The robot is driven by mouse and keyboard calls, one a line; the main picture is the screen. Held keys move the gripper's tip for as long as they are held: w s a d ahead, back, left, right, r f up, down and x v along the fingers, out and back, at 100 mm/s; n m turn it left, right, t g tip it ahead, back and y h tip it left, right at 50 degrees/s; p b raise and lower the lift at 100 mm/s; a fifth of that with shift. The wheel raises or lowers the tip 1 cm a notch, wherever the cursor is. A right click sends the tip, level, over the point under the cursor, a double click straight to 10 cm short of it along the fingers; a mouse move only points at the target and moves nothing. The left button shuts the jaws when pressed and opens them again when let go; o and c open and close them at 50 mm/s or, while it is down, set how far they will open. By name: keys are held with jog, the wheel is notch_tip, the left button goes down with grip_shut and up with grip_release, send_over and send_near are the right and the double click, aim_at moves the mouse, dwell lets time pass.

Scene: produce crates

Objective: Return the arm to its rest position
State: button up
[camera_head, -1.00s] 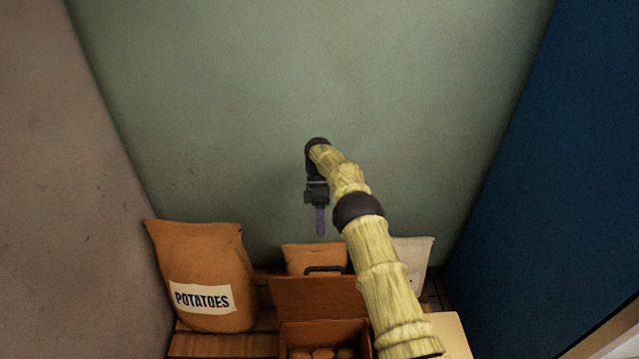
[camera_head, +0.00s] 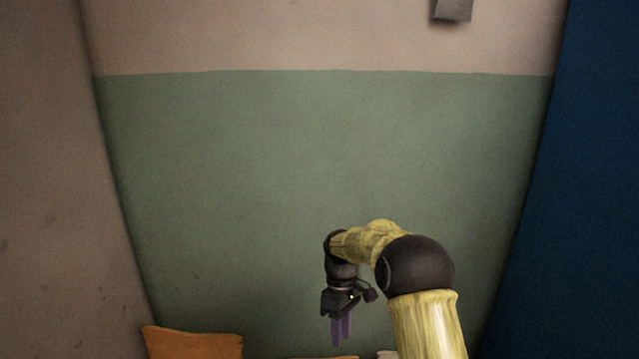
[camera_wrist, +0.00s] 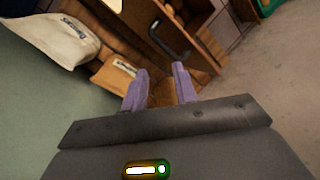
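My gripper (camera_head: 342,332) hangs downward from my bent arm in the head view, against the green wall. In the wrist view its two purple fingers (camera_wrist: 160,88) stand apart, with nothing seen held between them. In the head view the fingers show only partly, from the side.
An orange-brown sack (camera_head: 192,343) shows at the head view's bottom edge. The wrist view shows a pale sack (camera_wrist: 62,42), a smaller brown sack (camera_wrist: 114,76) and a brown box with a black handle (camera_wrist: 166,40). Walls enclose the left, back and right.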

jog(key=s+d+r+m+t, duration=0.2)
jog(key=s+d+m, duration=0.15)
jog(key=s, duration=0.45)
jog(key=s+d+r+m+t, duration=0.1)
jog(key=s+d+m+t, duration=0.2)
jog(key=s, duration=0.4)
jog(key=s+d+r+m+t, duration=0.1)
jog(key=s+d+r+m, duration=0.1)
jog(key=s+d+m, duration=0.45)
notch_tip(320, 180, up, 16)
jog(key=a+n+p, duration=0.1)
jog(key=a+p, duration=0.1)
jog(key=p, duration=1.4)
jog(key=shift+s+a+f+n+p, duration=0.25)
jog(key=shift+s+a+n+p, duration=0.05)
jog(key=shift+s+a, duration=0.1)
